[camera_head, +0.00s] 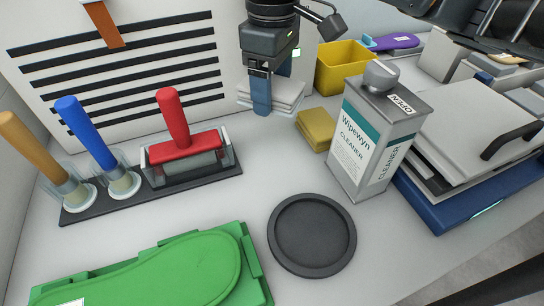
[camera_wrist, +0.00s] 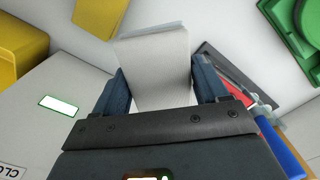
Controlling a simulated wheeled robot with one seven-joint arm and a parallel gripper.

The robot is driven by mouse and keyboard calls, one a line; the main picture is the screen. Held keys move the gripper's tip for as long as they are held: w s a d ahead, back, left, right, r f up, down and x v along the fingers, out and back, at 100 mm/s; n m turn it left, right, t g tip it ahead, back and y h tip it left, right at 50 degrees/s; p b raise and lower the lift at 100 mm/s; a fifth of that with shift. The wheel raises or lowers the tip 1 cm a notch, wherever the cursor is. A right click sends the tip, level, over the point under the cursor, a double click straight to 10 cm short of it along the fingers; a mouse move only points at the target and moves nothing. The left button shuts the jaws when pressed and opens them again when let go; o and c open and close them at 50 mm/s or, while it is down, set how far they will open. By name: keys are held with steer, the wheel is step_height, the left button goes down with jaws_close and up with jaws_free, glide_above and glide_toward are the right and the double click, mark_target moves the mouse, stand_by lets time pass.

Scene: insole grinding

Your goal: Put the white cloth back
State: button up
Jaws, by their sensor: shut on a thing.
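My gripper (camera_head: 262,106) points down at the back middle of the table. It is shut on the white cloth (camera_head: 287,92), a pale, flat, folded piece. In the wrist view the cloth (camera_wrist: 155,62) sits between the two dark blue fingers of my gripper (camera_wrist: 160,88) and sticks out past their tips. In the head view one finger covers part of the cloth. Whether the cloth touches the surface under it, I cannot tell. In the wrist view a light grey surface (camera_wrist: 50,75) beside the gripper bears a lit white-green panel (camera_wrist: 58,105) and partly visible lettering, "CLO".
A yellow bin (camera_head: 343,68), a yellow block (camera_head: 315,130) and a cleaner can (camera_head: 373,135) stand right of my gripper. A rack with a red-handled tool (camera_head: 180,145) stands left. A black round dish (camera_head: 312,235) and green insole form (camera_head: 165,275) lie in front.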

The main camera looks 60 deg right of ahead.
mark_target(272, 147)
step_height(272, 147, down, 11)
steer(key=shift+f+b, duration=0.1)
steer(key=shift+b, duration=0.2)
stand_by(0.4)
steer(key=shift+f, duration=0.15)
steer(key=o, duration=1)
step_height(272, 147, up, 12)
steer(key=shift+r+p, duration=0.25)
steer(key=shift+p, duration=0.05)
